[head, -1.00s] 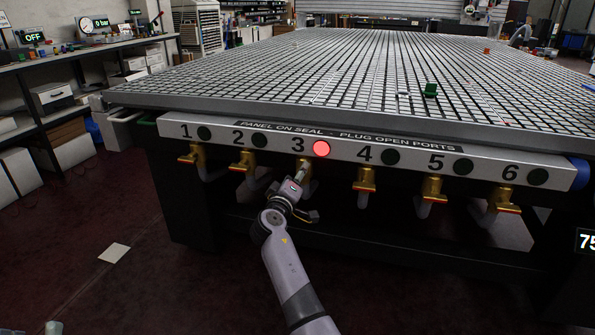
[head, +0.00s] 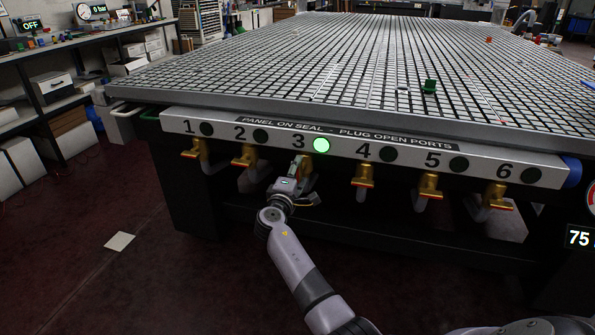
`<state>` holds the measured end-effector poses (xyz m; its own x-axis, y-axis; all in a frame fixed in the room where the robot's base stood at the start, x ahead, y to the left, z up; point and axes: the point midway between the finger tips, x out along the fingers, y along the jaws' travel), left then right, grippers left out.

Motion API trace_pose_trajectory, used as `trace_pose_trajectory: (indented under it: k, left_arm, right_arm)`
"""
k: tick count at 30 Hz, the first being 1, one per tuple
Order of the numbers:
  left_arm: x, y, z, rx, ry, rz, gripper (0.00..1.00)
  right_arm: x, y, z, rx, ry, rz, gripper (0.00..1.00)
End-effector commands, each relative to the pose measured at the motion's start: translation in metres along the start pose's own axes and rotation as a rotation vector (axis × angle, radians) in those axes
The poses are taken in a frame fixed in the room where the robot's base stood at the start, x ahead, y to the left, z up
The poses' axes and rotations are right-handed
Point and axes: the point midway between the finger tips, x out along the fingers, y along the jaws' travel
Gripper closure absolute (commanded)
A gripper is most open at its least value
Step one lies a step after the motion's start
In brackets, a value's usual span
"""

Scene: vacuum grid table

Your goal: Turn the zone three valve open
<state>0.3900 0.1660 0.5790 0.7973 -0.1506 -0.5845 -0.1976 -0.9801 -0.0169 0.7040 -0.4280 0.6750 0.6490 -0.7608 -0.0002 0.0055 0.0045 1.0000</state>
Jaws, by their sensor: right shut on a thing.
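The zone three valve (head: 300,160) is a brass fitting under the number 3 on the table's front panel (head: 340,132). My right gripper (head: 298,176) is at this valve and shut on its handle, which is mostly hidden behind the gripper. The lamp (head: 321,145) beside the number 3 glows green. My left gripper is not in view.
Brass valves with red-edged handles hang under the other numbers, such as valve 2 (head: 246,158) and valve 4 (head: 363,177). The grid table top (head: 330,70) overhangs the panel. A green block (head: 430,87) sits on the grid. Open floor lies in front at left.

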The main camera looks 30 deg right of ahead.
Motion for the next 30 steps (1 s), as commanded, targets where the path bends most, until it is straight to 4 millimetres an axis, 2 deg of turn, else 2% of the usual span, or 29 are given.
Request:
trace_pose_trajectory:
  k: [12,13,22,30]
  left_arm:
    - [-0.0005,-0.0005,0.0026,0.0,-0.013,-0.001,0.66]
    - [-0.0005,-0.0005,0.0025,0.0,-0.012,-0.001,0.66]
    - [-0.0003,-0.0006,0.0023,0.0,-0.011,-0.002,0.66]
    - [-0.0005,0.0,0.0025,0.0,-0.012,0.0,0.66]
  right_arm:
    - [0.0001,0.0008,-0.0007,-0.011,0.002,0.002,0.77]
    - [0.0001,0.0008,-0.0007,-0.011,0.002,0.002,0.48]
    - [0.0001,0.0004,-0.0003,-0.009,0.001,0.001,0.28]
    - [-0.0002,0.0,-0.0002,-0.008,0.001,0.0,0.28]
